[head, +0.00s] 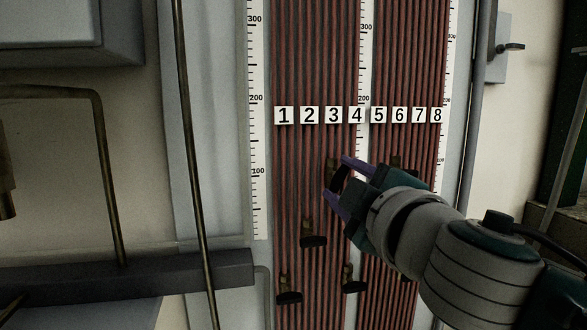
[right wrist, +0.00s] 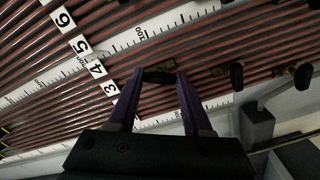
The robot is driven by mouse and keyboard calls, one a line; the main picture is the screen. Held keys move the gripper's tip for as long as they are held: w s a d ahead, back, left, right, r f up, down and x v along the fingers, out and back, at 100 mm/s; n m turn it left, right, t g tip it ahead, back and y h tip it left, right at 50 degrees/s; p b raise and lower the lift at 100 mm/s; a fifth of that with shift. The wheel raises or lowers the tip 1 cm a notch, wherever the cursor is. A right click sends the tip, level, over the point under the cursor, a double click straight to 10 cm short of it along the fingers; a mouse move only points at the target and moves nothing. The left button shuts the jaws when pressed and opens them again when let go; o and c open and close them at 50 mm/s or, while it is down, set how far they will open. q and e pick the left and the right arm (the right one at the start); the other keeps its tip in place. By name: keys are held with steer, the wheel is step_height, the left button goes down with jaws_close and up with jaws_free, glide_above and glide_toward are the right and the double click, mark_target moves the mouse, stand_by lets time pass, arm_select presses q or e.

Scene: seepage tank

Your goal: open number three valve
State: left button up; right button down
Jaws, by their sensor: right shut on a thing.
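The number three plate (head: 333,115) sits on the panel of red tubes in the head view. Below it is the number three valve, a small brass body with a black handle (head: 341,181). My right gripper (head: 342,182) is at this valve, with one purple finger above the handle and one below it. In the right wrist view my right gripper (right wrist: 162,76) is shut on the black handle (right wrist: 159,77), which lies between the fingertips. The gripper partly hides the valve. My left gripper is not in view.
Other black-handled valves sit lower on the panel, at the left (head: 289,298), the middle (head: 313,241) and the right (head: 354,287). White scale strips (head: 257,205) run beside the tubes. A dark horizontal beam (head: 150,275) and thin pipes stand at the left.

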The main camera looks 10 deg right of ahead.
steer(key=n+p, duration=0.1)
steer(key=n, duration=0.2)
steer(key=shift+r+n, duration=0.1)
steer(key=shift+n, duration=0.2)
steer(key=shift+n+p, duration=0.75)
steer(key=shift+n, duration=0.75)
stand_by(0.4)
steer(key=shift+c, duration=1.6)
jaws_free()
steer(key=shift+s, duration=0.1)
steer(key=shift+s, duration=0.3)
steer(key=s+p, duration=0.1)
steer(key=s, duration=0.8)
steer(key=shift+d+p, duration=0.2)
steer(key=shift+p, duration=0.15)
